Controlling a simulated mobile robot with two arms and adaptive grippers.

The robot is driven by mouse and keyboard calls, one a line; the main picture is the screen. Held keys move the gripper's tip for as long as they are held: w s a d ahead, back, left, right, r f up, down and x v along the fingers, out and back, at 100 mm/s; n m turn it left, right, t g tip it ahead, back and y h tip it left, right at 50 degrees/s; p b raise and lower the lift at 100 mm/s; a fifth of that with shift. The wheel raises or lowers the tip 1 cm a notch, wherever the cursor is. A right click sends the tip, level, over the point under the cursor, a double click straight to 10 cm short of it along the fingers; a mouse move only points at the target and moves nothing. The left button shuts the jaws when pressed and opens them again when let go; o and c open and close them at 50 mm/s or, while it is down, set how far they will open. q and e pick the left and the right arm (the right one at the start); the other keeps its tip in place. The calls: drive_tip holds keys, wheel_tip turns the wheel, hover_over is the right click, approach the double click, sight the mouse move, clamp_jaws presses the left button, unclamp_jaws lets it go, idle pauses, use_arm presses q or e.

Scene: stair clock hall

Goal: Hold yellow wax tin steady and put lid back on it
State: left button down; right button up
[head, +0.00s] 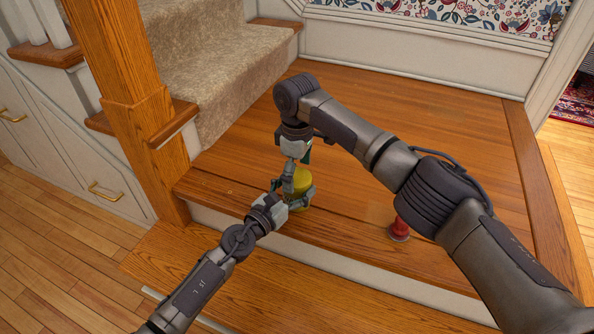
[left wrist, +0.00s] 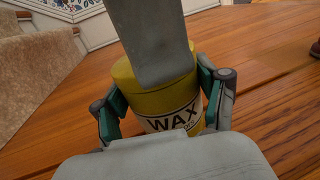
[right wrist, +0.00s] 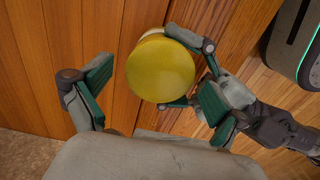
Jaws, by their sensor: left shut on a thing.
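The yellow wax tin (head: 303,181) stands on the wooden landing near its front edge. Its WAX label (left wrist: 172,118) faces the left wrist camera. My left gripper (left wrist: 165,105) is shut around the tin's sides. A round yellow lid (right wrist: 160,68) shows from above, seemingly on top of the tin; a pale sliver shows beside its rim. I cannot tell whether it is fully seated. My right gripper (right wrist: 150,95) is open above the tin, its fingers apart and clear of the lid. A grey part hides some of the tin's top in the left wrist view.
A small red object (head: 400,229) stands on the landing to the right, close to my right arm. A wooden newel post (head: 135,90) and carpeted stairs (head: 215,45) are at the left. The landing's front edge drops to a lower step (head: 250,285). The landing behind is clear.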

drive_tip(key=c, duration=1)
drive_tip(key=o, duration=1.2)
drive_tip(key=shift+o, duration=0.2)
wheel_tip(320, 180, up, 12)
use_arm(q)
unclamp_jaws()
